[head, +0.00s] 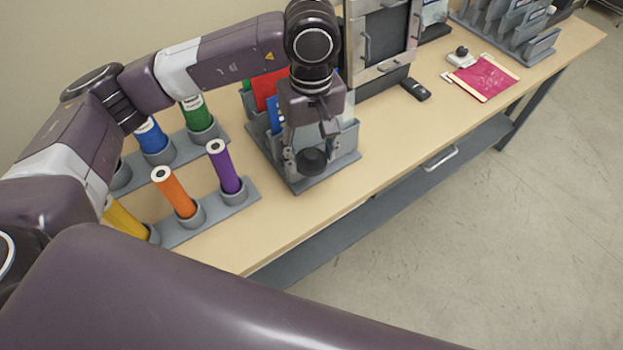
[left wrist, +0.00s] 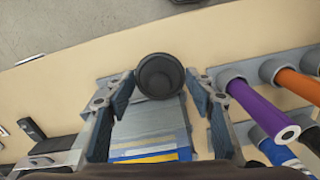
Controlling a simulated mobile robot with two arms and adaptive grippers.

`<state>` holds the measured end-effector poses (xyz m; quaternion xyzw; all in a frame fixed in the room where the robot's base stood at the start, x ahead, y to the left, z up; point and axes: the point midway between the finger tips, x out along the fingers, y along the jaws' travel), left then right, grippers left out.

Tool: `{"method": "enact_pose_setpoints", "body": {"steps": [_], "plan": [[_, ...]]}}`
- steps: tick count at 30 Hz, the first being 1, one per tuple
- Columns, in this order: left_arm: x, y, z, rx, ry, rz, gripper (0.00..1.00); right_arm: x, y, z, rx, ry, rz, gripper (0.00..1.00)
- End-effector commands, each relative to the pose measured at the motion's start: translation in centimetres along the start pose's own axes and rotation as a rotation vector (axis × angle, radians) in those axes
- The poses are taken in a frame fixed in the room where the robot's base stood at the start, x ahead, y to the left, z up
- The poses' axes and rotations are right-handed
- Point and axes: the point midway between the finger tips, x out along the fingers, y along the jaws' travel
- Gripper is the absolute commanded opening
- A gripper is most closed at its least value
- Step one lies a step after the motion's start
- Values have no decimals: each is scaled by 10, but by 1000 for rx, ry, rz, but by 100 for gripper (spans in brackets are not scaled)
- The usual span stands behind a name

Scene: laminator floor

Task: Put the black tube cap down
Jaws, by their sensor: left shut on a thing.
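The black tube cap (head: 312,161) is a round black piece held between the fingers of my left gripper (head: 309,156) in the head view. I cannot tell whether the cap touches the rack. My right gripper is not in view.
Coloured tubes, among them a purple tube (head: 224,166) and an orange tube (head: 174,191), stand in grey holders to the left. A framed machine (head: 383,38) stands behind the rack. A black remote-like object (head: 415,88) lies on the wooden table (head: 400,135), whose front edge is clear.

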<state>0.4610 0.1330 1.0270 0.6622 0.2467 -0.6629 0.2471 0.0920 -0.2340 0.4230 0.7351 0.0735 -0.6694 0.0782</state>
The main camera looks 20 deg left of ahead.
Motion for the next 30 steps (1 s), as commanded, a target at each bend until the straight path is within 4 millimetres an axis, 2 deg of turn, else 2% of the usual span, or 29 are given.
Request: {"method": "enact_pose_setpoints", "body": {"steps": [3, 9, 14, 22, 30], "plan": [[29, -2, 1, -1, -5, -6, 33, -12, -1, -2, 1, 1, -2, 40], [61, 0, 0, 0, -2, -2, 33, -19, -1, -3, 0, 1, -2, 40], [72, 0, 0, 0, -1, 0, 33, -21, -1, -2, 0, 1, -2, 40], [107, 0, 0, 0, -2, -2, 33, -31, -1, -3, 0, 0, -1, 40], [110, 0, 0, 1, 1, 1, 33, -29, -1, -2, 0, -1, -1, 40]]}}
